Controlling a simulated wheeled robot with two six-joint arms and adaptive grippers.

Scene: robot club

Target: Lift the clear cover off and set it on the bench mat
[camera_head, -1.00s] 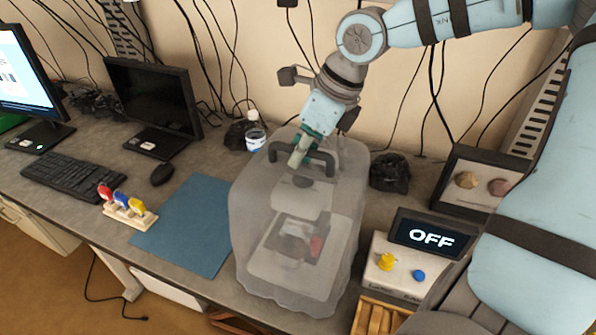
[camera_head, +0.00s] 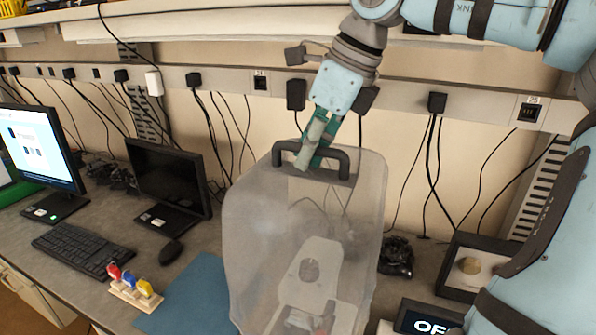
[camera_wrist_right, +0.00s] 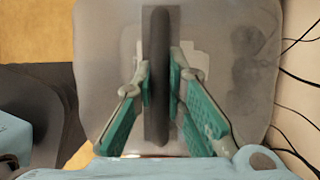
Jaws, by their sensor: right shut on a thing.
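The clear cover (camera_head: 250,225) is a tall, see-through box with a dark handle (camera_head: 340,163) on top. My right gripper (camera_head: 307,155) is shut on that handle. In the right wrist view, its green fingers (camera_wrist_right: 160,80) press on both sides of the handle, above the cover (camera_wrist_right: 105,60). The cover looks upright and raised, around or above a pale machine (camera_head: 312,262) seen through its wall. Its lower edge runs to the picture's bottom, so its height over the bench is unclear. The blue bench mat (camera_head: 195,300) lies left of the cover, partly cut off. My left gripper is not in view.
Left of the mat stands a wooden holder (camera_head: 135,297) with coloured pieces, a mouse (camera_head: 171,251), a keyboard (camera_head: 82,250) and monitors (camera_head: 165,180). Right of the cover are a black bundle (camera_head: 396,257) and a display box (camera_head: 425,318). Cables hang behind.

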